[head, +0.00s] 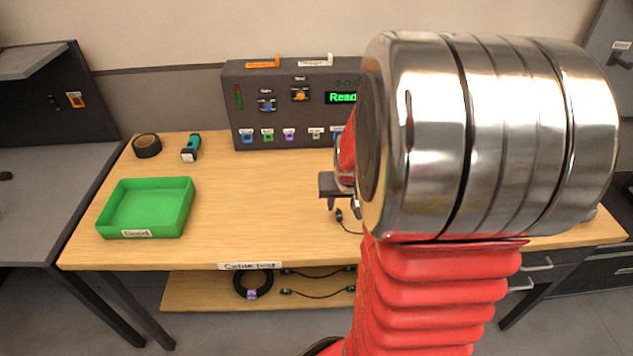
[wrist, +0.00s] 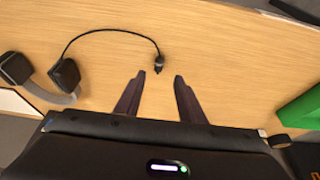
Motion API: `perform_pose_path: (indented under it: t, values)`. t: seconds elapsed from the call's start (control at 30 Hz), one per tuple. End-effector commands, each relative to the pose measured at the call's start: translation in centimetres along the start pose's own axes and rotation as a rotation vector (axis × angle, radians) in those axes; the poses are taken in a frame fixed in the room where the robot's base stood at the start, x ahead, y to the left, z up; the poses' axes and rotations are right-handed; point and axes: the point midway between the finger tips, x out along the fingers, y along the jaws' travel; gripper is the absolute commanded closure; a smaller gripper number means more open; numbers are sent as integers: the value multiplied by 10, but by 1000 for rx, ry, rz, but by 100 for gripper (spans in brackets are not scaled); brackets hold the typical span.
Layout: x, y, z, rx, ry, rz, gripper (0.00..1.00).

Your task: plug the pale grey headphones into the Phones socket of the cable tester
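The pale grey headphones (wrist: 45,85) with dark ear cups lie on the wooden bench at the left of the wrist view; in the head view my arm hides them. Their dark cable arcs to a small plug (wrist: 158,64), which also shows in the head view (head: 340,215). My gripper (wrist: 160,76) is open and empty, the plug lying beyond and between its fingertips in the wrist view. In the head view my gripper (head: 338,190) is partly hidden. The dark cable tester (head: 290,118) stands at the bench's back, with a row of coloured sockets; their labels are too small to read.
A green tray (head: 186,218) labelled Good sits at the left of the bench (head: 240,215), with a tape roll (head: 147,146) and a teal tool (head: 191,148) behind it. Cables lie on the lower shelf (head: 200,290). The bench between tray and gripper is clear.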

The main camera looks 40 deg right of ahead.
Motion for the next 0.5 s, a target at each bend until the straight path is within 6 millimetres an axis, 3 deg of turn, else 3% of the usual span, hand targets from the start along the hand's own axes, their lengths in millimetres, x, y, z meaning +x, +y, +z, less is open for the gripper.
perform_pose_path:
  t: [0.5]
  values:
    - [6,2,0,3,-3,1,64]
